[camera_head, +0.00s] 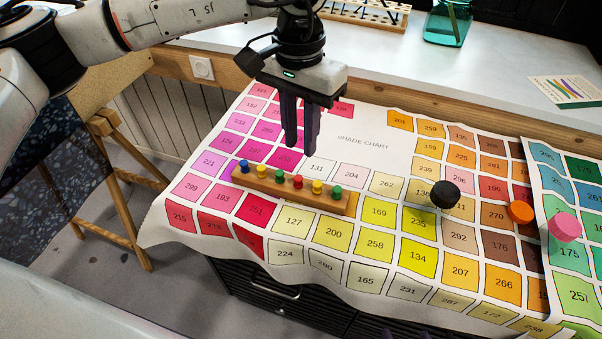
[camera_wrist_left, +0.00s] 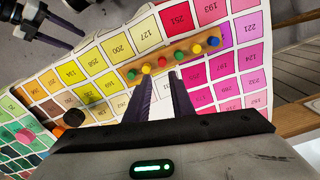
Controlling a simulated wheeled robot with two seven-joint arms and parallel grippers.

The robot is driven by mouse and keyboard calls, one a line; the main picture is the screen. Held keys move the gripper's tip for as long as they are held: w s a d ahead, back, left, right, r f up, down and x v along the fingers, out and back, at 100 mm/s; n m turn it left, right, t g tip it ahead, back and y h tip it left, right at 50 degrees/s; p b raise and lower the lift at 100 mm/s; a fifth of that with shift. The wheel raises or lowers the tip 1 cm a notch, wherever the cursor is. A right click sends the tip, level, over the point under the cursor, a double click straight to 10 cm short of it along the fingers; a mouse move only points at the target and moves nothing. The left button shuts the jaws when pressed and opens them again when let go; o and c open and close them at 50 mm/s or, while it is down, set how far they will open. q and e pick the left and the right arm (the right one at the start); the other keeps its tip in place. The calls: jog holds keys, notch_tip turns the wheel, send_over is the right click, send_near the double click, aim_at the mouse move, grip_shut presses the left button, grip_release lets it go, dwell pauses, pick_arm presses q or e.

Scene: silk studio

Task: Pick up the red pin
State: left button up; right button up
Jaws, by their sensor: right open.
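The red pin (camera_head: 297,182) has a round head and stands upright in a wooden pin board (camera_head: 265,189) on the shade chart cloth. It is between a green pin (camera_head: 279,178) and a yellow pin (camera_head: 317,187). My left gripper (camera_head: 299,149) points down above the board, open and empty, its tips apart from the pins. In the left wrist view the red pin (camera_wrist_left: 162,62) shows ahead, in line with the gap between the left fingertips (camera_wrist_left: 161,76). My right gripper (camera_wrist_left: 74,36) shows partly at the wrist view's upper left, open; only its tips enter the head view's bottom edge.
The shade chart cloth (camera_head: 369,143) drapes over the table's near edge. Black (camera_head: 445,194), orange (camera_head: 521,212) and pink (camera_head: 565,226) pieces sit to the right. A teal glass jar (camera_head: 448,24) and a wooden rack (camera_head: 365,14) stand at the back.

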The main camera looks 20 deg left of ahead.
aim_at(299, 177)
pick_arm(q)
jog(key=f, duration=0.3)
jog(key=shift+a+f, duration=0.25)
jog(key=shift+a, duration=0.05)
jog(key=shift+d+f+p, duration=0.1)
jog(key=shift+f+p, duration=0.4)
jog(key=shift+f, duration=2.65)
jog(key=shift+c, duration=0.5)
grip_shut()
